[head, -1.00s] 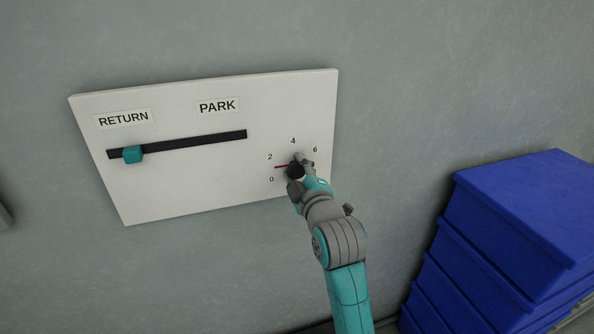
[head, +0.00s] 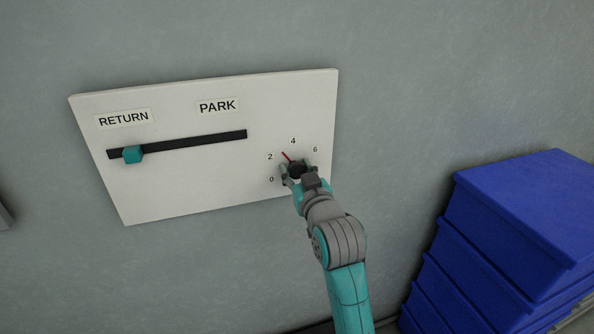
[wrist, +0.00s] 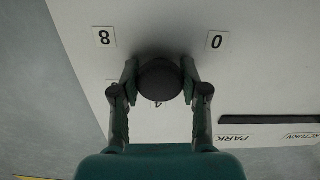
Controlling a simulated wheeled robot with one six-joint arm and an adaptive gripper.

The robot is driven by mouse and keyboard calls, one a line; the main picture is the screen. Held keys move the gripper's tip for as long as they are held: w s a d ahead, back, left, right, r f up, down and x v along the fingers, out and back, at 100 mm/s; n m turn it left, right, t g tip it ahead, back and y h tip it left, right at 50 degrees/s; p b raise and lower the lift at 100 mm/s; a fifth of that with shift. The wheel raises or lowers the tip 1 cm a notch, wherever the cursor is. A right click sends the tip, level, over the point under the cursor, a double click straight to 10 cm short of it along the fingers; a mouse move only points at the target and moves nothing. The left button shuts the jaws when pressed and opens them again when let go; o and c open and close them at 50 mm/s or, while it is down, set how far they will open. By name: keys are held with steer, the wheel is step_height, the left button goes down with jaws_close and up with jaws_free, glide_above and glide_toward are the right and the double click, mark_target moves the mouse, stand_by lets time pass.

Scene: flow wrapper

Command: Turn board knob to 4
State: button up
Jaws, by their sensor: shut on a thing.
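The board knob (head: 296,170) is a dark round knob on the lower right of the white board (head: 190,190). Its red pointer (head: 287,156) points up and left, between the 2 (head: 270,156) and the 4 (head: 293,141), at a spot a little short of the 4. My gripper (head: 297,173) is shut on the knob, with one finger on each side. In the wrist view the knob (wrist: 160,80) sits between the two fingers and partly hides the 4 label. The red pointer does not show in the wrist view.
A teal slider (head: 133,154) sits near the left end of a black slot (head: 190,142), under the RETURN label (head: 123,119). The PARK label (head: 217,106) is above the slot's right part. Stacked blue crates (head: 520,220) stand at the right.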

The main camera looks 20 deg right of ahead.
steer(key=m, duration=0.6)
steer(key=shift+m, duration=0.3)
stand_by(0.5)
steer(key=o, duration=1.1)
steer(key=shift+o, duration=0.2)
steer(key=s, duration=1.2)
steer(key=shift+f, duration=0.1)
